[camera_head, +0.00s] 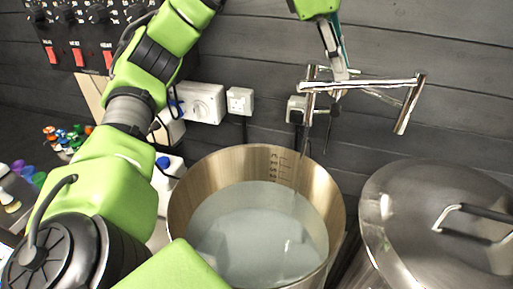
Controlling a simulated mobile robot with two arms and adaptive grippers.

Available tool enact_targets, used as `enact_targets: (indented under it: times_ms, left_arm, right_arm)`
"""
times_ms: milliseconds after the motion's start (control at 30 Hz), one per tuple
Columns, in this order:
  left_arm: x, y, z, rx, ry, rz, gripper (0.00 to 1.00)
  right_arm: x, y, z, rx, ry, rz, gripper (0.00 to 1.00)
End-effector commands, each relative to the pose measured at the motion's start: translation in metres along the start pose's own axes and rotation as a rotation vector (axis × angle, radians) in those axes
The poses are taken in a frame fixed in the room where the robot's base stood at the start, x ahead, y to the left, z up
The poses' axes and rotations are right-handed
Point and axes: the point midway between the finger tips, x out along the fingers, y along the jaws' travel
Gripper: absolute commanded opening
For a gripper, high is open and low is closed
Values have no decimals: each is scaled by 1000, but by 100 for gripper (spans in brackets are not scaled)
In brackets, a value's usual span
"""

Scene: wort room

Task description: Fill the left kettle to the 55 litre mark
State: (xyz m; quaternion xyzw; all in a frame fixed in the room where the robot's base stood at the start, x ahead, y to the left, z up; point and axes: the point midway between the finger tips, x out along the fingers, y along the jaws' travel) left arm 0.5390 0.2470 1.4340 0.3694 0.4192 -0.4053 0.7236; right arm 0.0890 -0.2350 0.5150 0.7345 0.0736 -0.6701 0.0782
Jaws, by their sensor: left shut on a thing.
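The left kettle (183,200) is an open steel pot in the middle of the head view. Clear, pale water (250,230) stands in it, its surface below the rim. Level marks (281,163) show on the inner back wall above the water; their figures are too small to read. My left gripper (338,88) is above and behind the kettle's back right rim, shut on part of the chrome pipework (375,84) at the wall. The exact part held is hard to make out. I cannot make out a stream of water. My right gripper is not in view.
A lidded steel kettle (400,215) with a bar handle stands close on the right. White sockets (240,101) and a black control panel (85,25) with red switches are on the dark plank wall. Small colourful-capped items (68,138) and a blue-capped white bottle (168,178) are at left.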

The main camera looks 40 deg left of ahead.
Motion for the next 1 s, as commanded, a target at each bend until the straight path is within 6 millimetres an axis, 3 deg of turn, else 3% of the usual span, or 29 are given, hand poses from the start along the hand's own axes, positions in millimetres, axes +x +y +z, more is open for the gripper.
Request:
enact_targets:
  times_ms: [367, 700, 1000]
  left_arm:
    - [0, 1, 0, -22, 4, 10, 0]
    - [1, 20, -4, -395, 86, 166, 0]
    - [2, 24, -6, -450, 95, 188, 0]
  right_arm:
    - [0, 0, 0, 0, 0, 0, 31]
    - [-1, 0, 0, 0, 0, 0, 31]
    - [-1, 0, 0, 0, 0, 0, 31]
